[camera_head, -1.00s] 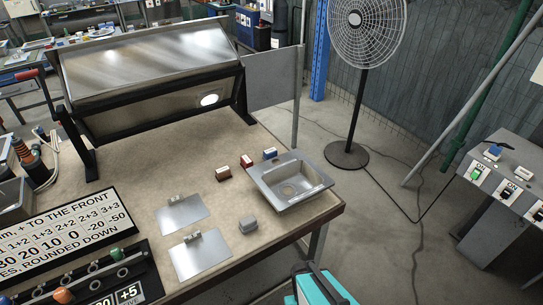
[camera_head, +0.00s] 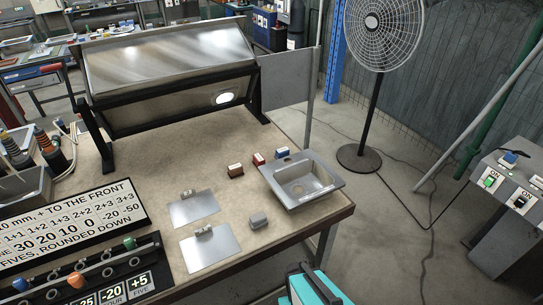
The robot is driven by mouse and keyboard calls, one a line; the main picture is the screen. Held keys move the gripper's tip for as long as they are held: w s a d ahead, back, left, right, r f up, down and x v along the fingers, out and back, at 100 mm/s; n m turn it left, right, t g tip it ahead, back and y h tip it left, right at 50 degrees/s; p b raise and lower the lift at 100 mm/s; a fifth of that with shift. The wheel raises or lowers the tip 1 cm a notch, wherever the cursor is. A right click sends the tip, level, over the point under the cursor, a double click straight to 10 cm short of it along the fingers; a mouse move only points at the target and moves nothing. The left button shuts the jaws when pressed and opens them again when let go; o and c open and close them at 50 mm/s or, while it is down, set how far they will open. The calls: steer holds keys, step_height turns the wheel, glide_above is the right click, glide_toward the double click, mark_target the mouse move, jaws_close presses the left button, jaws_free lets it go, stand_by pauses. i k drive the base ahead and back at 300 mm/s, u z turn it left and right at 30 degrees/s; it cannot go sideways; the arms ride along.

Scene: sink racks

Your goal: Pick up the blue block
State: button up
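The blue block (camera_head: 282,152) is small, with a pale front face, and stands on the workbench (camera_head: 150,160) just behind the steel sink (camera_head: 303,183). The sink partly overlaps its lower edge in this view. Two red blocks with pale faces stand to its left, one close by (camera_head: 258,159) and one farther left (camera_head: 236,170). My gripper is not in view.
Two flat metal plates (camera_head: 193,208) (camera_head: 210,248) and a small grey block (camera_head: 259,220) lie in front of the red blocks. A tilted metal panel (camera_head: 165,60) rises behind. A fan (camera_head: 371,80) stands right of the bench; a switch console (camera_head: 510,185) is farther right.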

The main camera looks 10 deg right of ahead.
mark_target(284, 152)
steer(key=z, duration=0.65)
steer(key=k, duration=0.15)
steer(key=u, duration=2.95)
steer(key=k, duration=0.25)
steer(key=u, duration=2.3)
steer(key=k, duration=1.25)
steer(key=u, duration=0.1)
